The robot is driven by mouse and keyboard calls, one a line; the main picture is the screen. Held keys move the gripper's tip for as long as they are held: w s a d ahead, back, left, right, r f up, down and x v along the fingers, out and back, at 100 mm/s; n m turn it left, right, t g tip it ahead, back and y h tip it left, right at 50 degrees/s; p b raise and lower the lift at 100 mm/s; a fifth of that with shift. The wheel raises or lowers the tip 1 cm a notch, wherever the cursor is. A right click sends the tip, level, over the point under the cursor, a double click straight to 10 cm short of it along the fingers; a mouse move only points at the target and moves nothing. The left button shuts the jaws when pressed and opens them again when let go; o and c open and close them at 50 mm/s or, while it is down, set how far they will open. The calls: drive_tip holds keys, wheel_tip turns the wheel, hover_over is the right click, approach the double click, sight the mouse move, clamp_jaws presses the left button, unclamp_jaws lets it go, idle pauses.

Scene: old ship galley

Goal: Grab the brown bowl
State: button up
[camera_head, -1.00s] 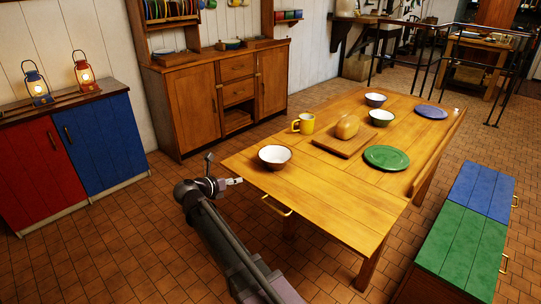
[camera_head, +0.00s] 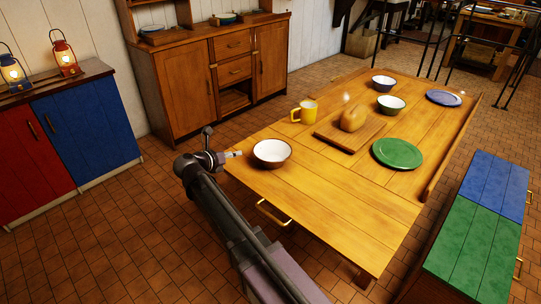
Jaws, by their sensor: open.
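The brown bowl (camera_head: 272,154) has a white inside and stands upright near the left corner of the wooden table (camera_head: 330,215). My gripper (camera_head: 231,155) is open and empty, just left of the bowl at the table's left edge. A gap shows between the gripper tips and the bowl. My arm reaches up from the bottom of the view. Fine detail of the fingers is too small to see.
A yellow mug (camera_head: 307,111), a cutting board (camera_head: 345,138) with bread (camera_head: 352,118), a green plate (camera_head: 397,152), a green bowl (camera_head: 391,105), a blue bowl (camera_head: 382,83) and a blue plate (camera_head: 443,98) stand farther along the table. The table's front part is clear.

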drive_tip(key=b, duration=0.3)
approach(258, 146)
drive_tip(key=x, duration=0.4)
drive_tip(key=shift+a+f, duration=0.1)
drive_tip(key=shift+f, duration=0.35)
drive_tip(key=shift+w+d, duration=0.25)
drive_tip(key=shift+w, duration=0.1)
drive_tip(key=shift+b+x, duration=0.75)
drive_tip(key=shift+x, duration=1.95)
drive_tip(key=shift+r, duration=0.1)
clamp_jaws()
